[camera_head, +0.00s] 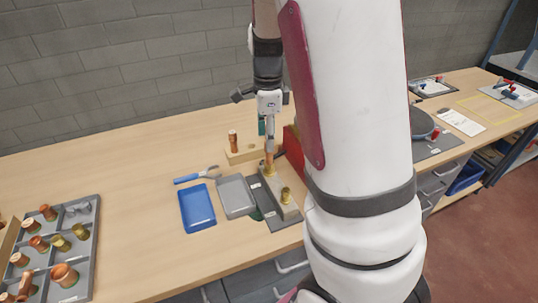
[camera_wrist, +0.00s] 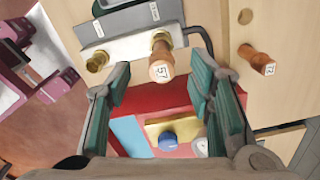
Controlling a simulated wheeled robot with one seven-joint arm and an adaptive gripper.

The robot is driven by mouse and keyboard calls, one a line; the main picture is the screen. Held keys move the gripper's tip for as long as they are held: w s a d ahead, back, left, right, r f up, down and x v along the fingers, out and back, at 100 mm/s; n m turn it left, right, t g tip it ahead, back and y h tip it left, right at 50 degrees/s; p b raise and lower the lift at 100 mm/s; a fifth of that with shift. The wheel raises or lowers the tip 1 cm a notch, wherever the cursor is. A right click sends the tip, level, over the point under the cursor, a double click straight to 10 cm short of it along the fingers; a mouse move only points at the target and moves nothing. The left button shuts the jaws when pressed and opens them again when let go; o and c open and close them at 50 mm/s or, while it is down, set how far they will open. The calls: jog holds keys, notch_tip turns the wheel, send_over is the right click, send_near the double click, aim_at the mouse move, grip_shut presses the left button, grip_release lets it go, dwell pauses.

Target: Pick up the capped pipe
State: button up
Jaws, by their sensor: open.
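A copper pipe with a round end marked 57 (camera_wrist: 161,70) stands upright in a brass fitting on a grey fixture (camera_wrist: 125,45). The same pipe shows in the head view (camera_head: 270,145), below my gripper. Another copper pipe with a marked end (camera_wrist: 262,64) stands in a wooden block, which the head view shows to the left (camera_head: 233,141). I cannot tell for sure which one is the capped pipe. My gripper (camera_wrist: 158,78) is open over the fixture, with the end of the pipe marked 57 in view between its teal fingers; contact is not visible.
A red box (camera_wrist: 150,98) stands beside the fixture. A blue tray (camera_head: 197,208), a grey tray (camera_head: 237,196) and a blue-handled tool (camera_head: 195,177) lie left of it. A divided tray (camera_head: 92,240) of copper and brass fittings is at far left. Bare tabletop lies between.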

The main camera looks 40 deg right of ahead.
jog(key=f, duration=0.4)
jog(key=shift+d, duration=0.2)
jog(key=shift+c, duration=0.6)
grip_shut()
notch_tip(320, 180, up, 10)
jog(key=shift+f, duration=0.1)
jog(key=shift+r+p, duration=1.7)
jog(key=shift+r, duration=0.9)
